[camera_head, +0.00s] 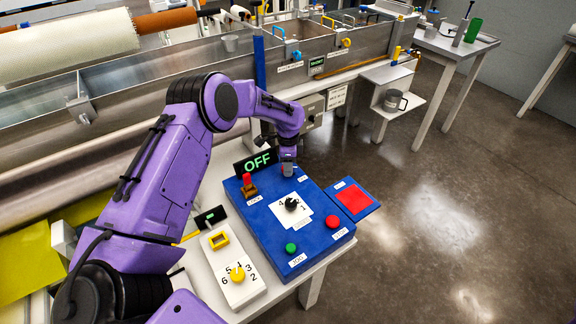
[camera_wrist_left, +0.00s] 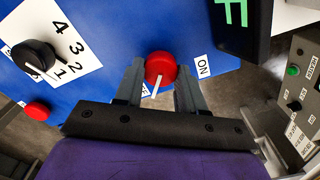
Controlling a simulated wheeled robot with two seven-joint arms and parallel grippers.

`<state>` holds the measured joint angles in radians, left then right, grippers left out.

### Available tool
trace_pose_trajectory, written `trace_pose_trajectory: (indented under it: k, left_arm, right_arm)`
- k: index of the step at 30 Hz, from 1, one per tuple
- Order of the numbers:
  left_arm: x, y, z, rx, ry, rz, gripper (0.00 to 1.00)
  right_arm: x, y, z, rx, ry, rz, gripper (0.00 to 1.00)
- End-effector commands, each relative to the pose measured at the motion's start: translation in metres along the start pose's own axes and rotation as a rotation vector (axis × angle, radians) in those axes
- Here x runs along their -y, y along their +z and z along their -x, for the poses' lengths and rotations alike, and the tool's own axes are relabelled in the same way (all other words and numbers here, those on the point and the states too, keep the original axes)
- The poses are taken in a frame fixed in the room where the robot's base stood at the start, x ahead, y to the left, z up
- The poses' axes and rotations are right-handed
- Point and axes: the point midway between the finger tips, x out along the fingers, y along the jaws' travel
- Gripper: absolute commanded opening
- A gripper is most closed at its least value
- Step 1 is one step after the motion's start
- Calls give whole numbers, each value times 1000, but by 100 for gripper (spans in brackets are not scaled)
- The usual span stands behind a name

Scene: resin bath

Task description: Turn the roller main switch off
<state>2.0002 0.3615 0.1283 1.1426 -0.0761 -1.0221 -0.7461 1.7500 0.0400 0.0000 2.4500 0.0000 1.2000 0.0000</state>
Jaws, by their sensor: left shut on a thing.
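The roller main switch is a round red knob with a white pointer line; it shows in the left wrist view (camera_wrist_left: 160,67). The pointer is towards the bottom of that view, slightly left, away from the "ON" label (camera_wrist_left: 203,66) at its right. My left gripper (camera_head: 288,170) is at the far right part of the blue control panel (camera_head: 262,218); its fingers are shut on the knob, one on each side. The black display (camera_head: 256,162) behind the panel reads "OFF" in green. In the head view the gripper mostly hides the knob. My right gripper is not in view.
The panel also carries a black numbered dial (camera_head: 291,203), a green button (camera_head: 290,248), a red button (camera_head: 333,222) and a guarded red switch (camera_head: 248,183). A red pad (camera_head: 354,199) lies to the right. A metal bath (camera_head: 190,85) runs behind. Open floor is at right.

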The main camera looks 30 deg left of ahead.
Motion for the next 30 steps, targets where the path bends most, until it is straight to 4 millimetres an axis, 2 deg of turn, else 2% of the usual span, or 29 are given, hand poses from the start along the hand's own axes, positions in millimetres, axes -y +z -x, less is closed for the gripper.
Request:
trace_pose_trajectory:
  k: [12,29,30]
  left_arm:
    - [0,0,1,-2,-1,-193,9]
    - [0,0,1,-1,-2,-225,9]
    - [0,0,1,-1,-2,-225,42]
  right_arm:
    - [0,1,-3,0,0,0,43]
    - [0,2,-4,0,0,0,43]
    - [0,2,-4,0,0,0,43]
